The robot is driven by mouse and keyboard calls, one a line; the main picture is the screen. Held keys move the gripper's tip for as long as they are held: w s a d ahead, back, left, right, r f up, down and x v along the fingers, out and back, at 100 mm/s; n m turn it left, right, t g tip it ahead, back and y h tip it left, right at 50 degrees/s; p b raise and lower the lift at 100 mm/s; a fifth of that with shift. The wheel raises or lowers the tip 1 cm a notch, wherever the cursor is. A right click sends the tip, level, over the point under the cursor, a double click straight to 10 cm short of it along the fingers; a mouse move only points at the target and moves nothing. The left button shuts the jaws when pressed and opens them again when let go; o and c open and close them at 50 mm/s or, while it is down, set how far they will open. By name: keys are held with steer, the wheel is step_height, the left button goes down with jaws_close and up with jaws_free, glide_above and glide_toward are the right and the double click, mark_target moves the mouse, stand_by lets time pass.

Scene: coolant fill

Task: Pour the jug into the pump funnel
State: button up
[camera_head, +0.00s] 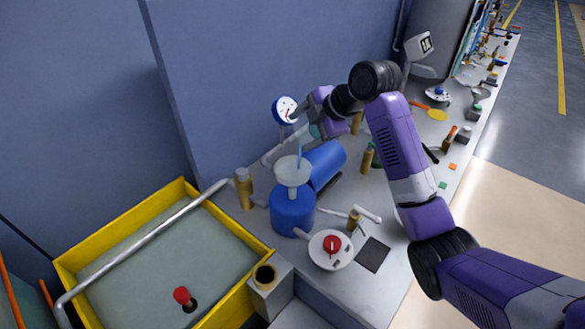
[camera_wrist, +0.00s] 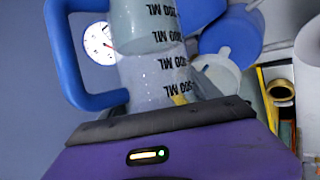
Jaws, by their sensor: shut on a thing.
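The jug is clear with a blue handle and black ML marks; it fills the top of the wrist view (camera_wrist: 150,75), with greenish-grey liquid in it. My gripper (camera_head: 318,115) is shut on the jug, and its dark pads also show in the wrist view (camera_wrist: 165,122). In the head view the jug is mostly hidden by my gripper and looks tilted. The white pump funnel (camera_head: 293,172) sits on top of the blue pump (camera_head: 292,212), below and left of my gripper. A thin light-blue streak, apparently liquid, runs down to the funnel.
A round gauge (camera_head: 285,109) stands just behind my gripper. A blue cylinder (camera_head: 325,163) lies beside the pump. A white disc with a red knob (camera_head: 331,246) is in front. A yellow-rimmed tank (camera_head: 75,262) is at left. Brass fittings (camera_head: 243,188) and small parts crowd the bench.

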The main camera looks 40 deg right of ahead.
steer(key=shift+r, duration=0.1)
stand_by(0.5)
